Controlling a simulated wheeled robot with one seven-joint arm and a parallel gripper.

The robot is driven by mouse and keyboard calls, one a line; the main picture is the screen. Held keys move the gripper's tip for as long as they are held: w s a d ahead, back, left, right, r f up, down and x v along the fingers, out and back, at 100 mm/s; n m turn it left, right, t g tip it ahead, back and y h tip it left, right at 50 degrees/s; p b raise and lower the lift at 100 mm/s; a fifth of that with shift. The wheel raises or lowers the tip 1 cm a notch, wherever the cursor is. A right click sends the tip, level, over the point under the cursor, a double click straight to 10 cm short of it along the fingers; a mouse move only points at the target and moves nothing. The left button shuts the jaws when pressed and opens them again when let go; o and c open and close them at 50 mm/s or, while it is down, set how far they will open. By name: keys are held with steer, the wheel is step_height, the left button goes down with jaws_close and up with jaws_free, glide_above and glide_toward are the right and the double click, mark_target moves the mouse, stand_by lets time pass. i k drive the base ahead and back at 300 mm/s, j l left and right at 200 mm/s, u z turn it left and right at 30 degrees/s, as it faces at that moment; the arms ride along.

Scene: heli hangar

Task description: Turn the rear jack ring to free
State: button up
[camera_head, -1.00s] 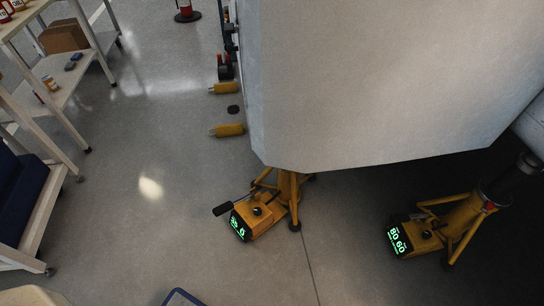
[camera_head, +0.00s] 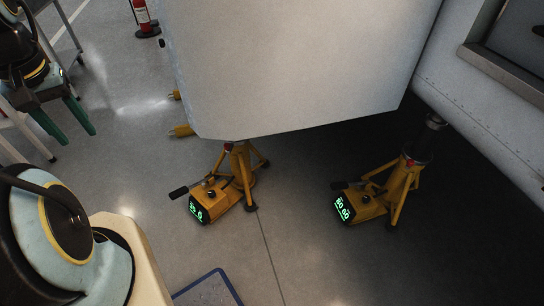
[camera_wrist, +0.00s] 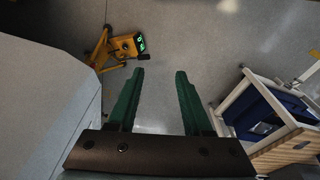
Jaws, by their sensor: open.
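Two yellow tripod jacks stand on the floor in the head view, a left jack (camera_head: 225,185) and a right jack (camera_head: 385,190). Each has a base box with a lit green display; the right one appears to read 80 60. The right jack has a dark collar (camera_head: 416,153) near its top. The left jack's top is hidden behind a pale panel. I cannot tell which jack is the rear one. My gripper (camera_head: 77,138) is open and empty at the upper left, its green fingers apart. In the wrist view, one jack (camera_wrist: 112,45) lies beyond the open gripper (camera_wrist: 160,72).
The large pale panel (camera_head: 290,70) overhangs the jacks, with a grey fuselage (camera_head: 490,120) at right. A white shelf cart (camera_wrist: 270,110) stands right in the wrist view. A fire extinguisher (camera_head: 143,17) is at the back. A blue-edged mat (camera_head: 210,288) lies in front. Floor between is clear.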

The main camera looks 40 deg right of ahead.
mark_target(229, 145)
steer(key=k+l+z, duration=0.3)
steer(key=k, duration=0.3)
steer(key=k+l+z, duration=0.3)
steer(key=k+l, duration=0.25)
steer(key=l, duration=0.15)
steer(key=k+l, duration=0.2)
steer(key=l, duration=0.15)
steer(key=i+u, duration=0.15)
steer(key=i, duration=0.45)
steer(key=i+l+u, duration=0.15)
steer(key=i, duration=0.4)
steer(key=u, duration=1.55)
steer(key=l, duration=0.1)
